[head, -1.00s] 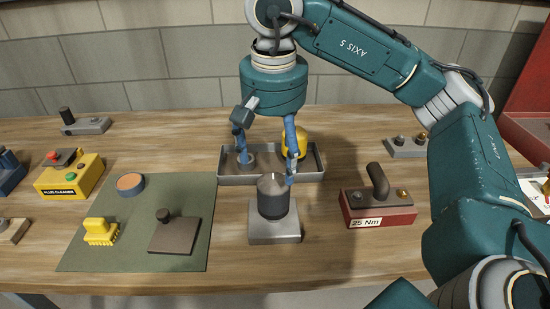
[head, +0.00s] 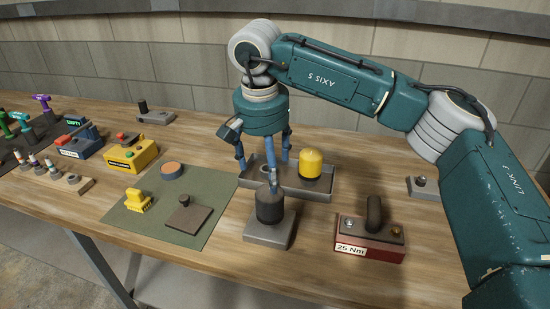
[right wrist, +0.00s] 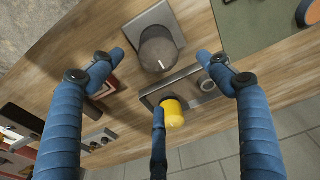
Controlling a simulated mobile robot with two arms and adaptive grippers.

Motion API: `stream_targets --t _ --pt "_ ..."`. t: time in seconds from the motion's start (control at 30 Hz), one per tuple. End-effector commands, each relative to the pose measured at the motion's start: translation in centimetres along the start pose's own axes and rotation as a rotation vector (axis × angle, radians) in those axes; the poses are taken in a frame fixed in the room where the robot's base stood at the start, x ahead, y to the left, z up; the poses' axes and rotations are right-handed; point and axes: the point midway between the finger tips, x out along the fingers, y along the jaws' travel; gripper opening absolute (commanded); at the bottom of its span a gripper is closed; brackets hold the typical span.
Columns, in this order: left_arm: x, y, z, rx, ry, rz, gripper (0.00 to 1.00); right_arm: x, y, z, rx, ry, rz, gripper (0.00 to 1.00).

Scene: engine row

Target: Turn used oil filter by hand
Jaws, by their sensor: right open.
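The used oil filter (head: 270,208) is a dark grey cylinder standing upright on a square grey metal block (head: 270,230). A pale mark shows on its top in the right wrist view (right wrist: 158,48). My right gripper (head: 264,168) hangs fingers-down behind and above it, over the near part of the tray. One fingertip overlaps the filter's top in the head view; I cannot tell whether it touches. In the right wrist view the blue fingers (right wrist: 162,85) are spread, with nothing between them, and the filter lies off toward the top. My left gripper is out of view.
A yellow filter (head: 311,164) stands in the grey tray (head: 318,194) behind. A red "25 Nm" block (head: 369,250) is on the right. Bare wood lies between.

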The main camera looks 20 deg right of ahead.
Motion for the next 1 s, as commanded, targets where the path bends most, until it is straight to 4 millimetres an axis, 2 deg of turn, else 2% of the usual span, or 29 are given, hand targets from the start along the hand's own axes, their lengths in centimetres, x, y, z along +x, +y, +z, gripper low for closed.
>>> stream_targets --t 0.1,0.2,0.5,0.9,1.0 --pt "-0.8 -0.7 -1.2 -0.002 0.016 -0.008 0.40 2.1 0.2 0.0 0.001 -0.004 0.003 0.77" --pt "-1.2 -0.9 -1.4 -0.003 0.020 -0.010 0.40 3.9 0.2 0.1 0.000 -0.004 0.003 0.77" --pt "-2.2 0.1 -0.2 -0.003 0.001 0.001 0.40 8.0 0.1 0.0 0.001 -0.003 0.001 0.77" --pt "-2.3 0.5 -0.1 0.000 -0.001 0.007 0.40 8.8 0.1 0.0 0.001 -0.001 0.000 0.77" --pt "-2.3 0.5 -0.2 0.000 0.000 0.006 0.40 8.8 0.1 0.0 0.001 -0.001 0.000 0.57"
